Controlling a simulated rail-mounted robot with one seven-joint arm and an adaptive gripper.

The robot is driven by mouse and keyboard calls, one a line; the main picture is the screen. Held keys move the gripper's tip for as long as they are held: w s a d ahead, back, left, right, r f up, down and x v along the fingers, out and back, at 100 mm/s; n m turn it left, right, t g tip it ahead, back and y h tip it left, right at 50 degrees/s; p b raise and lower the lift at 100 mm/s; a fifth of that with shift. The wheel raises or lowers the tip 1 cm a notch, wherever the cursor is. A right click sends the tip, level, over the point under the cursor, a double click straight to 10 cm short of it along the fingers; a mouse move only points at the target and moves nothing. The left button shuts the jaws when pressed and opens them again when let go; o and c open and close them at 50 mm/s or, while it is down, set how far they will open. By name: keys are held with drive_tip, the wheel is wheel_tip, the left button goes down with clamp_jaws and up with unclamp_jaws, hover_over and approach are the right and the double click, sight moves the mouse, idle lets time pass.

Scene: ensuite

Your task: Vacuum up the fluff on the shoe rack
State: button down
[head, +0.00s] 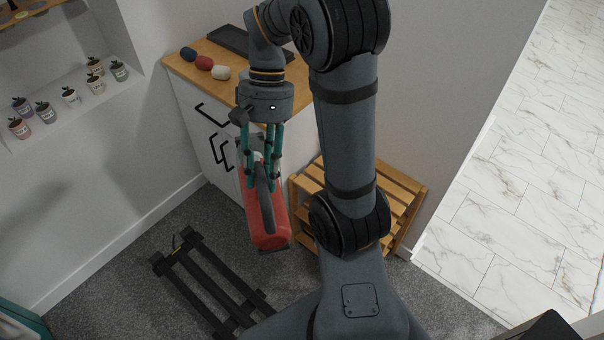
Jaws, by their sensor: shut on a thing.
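My gripper (262,178) points down with its teal fingers closed around the upper part of a red and grey handheld vacuum (266,228). The vacuum hangs in front of the white cabinet, left of the wooden slatted shoe rack (402,184). The shoe rack stands on the carpet against the wall, and my arm hides its middle. I cannot make out any fluff on the visible slats. Whether the vacuum's lower end touches anything is unclear.
The white cabinet (196,130) has a wooden top with a dark tray (232,42) and several small rounded items. A low black slatted frame (205,282) lies on the carpet at lower left. Potted plants (70,97) line a wall ledge. Marble tiles (520,200) lie right.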

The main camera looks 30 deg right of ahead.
drive_tip(key=w+d+f+m+b, duration=0.1)
drive_tip(key=w+f+b, duration=0.1)
drive_tip(key=f, duration=0.2)
drive_tip(key=w+d+f+m+t+b, duration=0.1)
drive_tip(key=w+d+f+b, duration=0.1)
drive_tip(key=f, duration=0.2)
drive_tip(key=w+d+f+m+b, duration=0.1)
drive_tip(key=w+f+m+b, duration=0.1)
drive_tip(key=f, duration=0.3)
drive_tip(key=shift+w+d+t+y, duration=0.25)
drive_tip(key=shift+t+y, duration=0.05)
drive_tip(key=shift+y, duration=0.1)
drive_tip(key=w+d+f+m+t+b, duration=0.25)
drive_tip(key=w+d+f+m, duration=0.5)
drive_tip(key=d, duration=0.45)
wheel_tip(320, 180, down, 8)
drive_tip(key=b, duration=0.5)
drive_tip(key=shift+w+y, duration=0.2)
drive_tip(key=shift+y, duration=0.1)
drive_tip(key=shift+r, duration=0.1)
